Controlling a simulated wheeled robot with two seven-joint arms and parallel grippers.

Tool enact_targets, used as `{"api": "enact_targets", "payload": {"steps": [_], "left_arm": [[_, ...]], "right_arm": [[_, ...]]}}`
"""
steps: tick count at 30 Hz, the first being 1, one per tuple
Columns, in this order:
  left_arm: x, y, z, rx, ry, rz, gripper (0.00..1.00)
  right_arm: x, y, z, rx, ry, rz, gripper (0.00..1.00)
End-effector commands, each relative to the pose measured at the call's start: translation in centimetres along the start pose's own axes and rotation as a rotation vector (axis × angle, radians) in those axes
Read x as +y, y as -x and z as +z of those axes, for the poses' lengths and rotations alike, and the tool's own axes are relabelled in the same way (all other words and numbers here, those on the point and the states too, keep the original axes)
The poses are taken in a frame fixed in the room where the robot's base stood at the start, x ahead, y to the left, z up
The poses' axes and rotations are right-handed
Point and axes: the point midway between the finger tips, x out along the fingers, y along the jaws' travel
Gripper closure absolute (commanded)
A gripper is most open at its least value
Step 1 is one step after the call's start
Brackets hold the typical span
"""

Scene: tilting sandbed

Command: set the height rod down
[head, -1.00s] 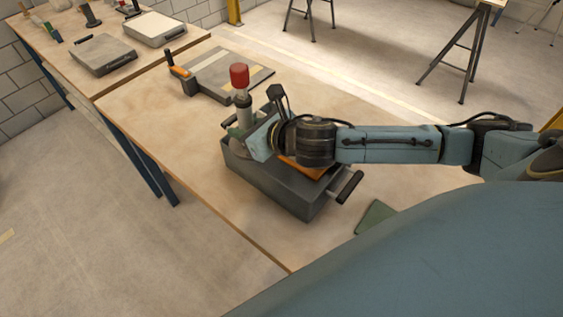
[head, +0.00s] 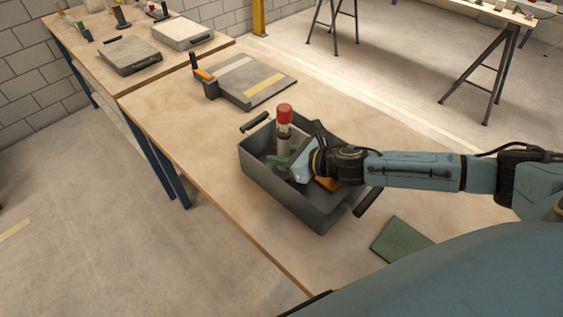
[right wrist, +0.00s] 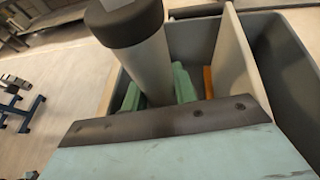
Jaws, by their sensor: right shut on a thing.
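The height rod (head: 284,132) stands roughly upright, with a red top and a pale grey shaft. My right gripper (head: 284,163) is shut on its shaft, and the rod's lower part is down inside a dark grey tub (head: 282,198). In the right wrist view, a pale grey shaft with a dark collar (right wrist: 140,55) stands between green fingers (right wrist: 182,85). The rod's lower end is hidden, so I cannot tell whether it touches the tub floor. My left gripper is not in view.
The tub has a dark handle at each end, a divider (right wrist: 232,60) and something orange (head: 327,184) inside. A green mat (head: 401,240) lies at right. A grey board (head: 245,78) with an orange-handled tool (head: 204,76) lies behind. The wooden tabletop (head: 185,130) is otherwise mostly clear.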

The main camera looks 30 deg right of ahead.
Motion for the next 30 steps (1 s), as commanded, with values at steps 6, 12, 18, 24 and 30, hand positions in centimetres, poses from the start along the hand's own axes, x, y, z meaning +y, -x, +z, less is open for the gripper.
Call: {"api": "enact_targets", "payload": {"steps": [6,12,18,24,30], "left_arm": [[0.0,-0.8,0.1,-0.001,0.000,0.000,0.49],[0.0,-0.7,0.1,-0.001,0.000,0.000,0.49],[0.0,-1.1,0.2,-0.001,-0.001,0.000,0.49],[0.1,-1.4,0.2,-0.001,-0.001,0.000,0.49],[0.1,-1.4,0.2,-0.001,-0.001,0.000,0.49]], "right_arm": [[0.1,-0.8,-1.8,-0.002,-0.001,0.001,1.00],[0.0,-0.8,-1.8,-0.001,0.000,0.000,1.00],[0.0,-1.1,-2.4,-0.001,-0.001,0.000,1.00],[0.0,-1.2,-2.9,-0.001,-0.001,-0.001,1.00],[0.0,-1.2,-2.9,0.001,-0.001,0.000,0.56]]}}
